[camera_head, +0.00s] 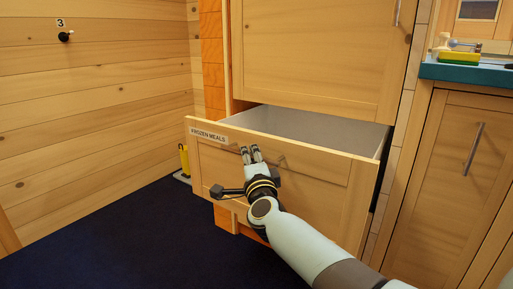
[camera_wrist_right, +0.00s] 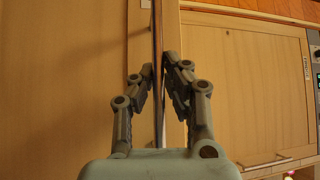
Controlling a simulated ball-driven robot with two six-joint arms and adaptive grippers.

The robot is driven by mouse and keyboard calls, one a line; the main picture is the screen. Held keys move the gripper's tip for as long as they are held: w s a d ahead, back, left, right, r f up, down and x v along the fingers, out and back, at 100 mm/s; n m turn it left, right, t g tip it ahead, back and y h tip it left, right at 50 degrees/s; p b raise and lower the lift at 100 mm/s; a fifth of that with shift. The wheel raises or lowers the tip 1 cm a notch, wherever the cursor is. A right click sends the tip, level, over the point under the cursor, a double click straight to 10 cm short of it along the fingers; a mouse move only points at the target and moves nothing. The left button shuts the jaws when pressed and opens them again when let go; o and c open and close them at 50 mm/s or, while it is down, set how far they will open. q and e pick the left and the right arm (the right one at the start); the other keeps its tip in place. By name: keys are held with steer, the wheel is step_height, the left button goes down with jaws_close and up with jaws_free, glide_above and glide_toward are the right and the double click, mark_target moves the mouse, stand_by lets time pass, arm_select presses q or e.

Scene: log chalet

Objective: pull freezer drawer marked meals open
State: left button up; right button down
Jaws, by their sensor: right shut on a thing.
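The wooden freezer drawer marked FROZEN MEALS (camera_head: 325,178) is pulled well out of the cabinet, its grey inside showing. Its label (camera_head: 209,135) is at the upper left of the front. My right gripper (camera_head: 250,151) is at the drawer front, shut on the bar handle, whose right end (camera_head: 282,161) shows beside the fingers. In the right wrist view the handle (camera_wrist_right: 158,30) runs upright between the fingertips of the gripper (camera_wrist_right: 158,70). The inside looks empty where visible; the part near the front is hidden. My left gripper is not in view.
A closed cabinet door (camera_head: 320,55) is above the drawer. A counter (camera_head: 465,72) with small objects and another closed door (camera_head: 462,165) stand at right. A yellow object (camera_head: 184,160) stands on the floor by the wall. The dark floor (camera_head: 120,240) at left is clear.

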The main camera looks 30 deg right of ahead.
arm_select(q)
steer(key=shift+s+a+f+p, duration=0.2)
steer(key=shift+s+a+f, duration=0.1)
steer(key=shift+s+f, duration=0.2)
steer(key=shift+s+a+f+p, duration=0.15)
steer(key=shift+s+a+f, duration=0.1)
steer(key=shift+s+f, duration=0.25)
arm_select(e)
steer(key=s+a, duration=0.2)
steer(key=a, duration=0.4)
steer(key=shift+s+f, duration=0.35)
steer(key=shift+s, duration=0.05)
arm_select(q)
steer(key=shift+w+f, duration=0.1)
arm_select(e)
steer(key=c, duration=1.4)
jaws_free()
steer(key=shift+d, duration=0.15)
steer(key=shift+c, duration=0.2)
steer(key=shift+o, duration=0.3)
steer(key=shift+w+r, duration=0.1)
steer(key=shift+r, duration=0.05)
steer(key=v, duration=0.7)
steer(key=shift+s, duration=0.25)
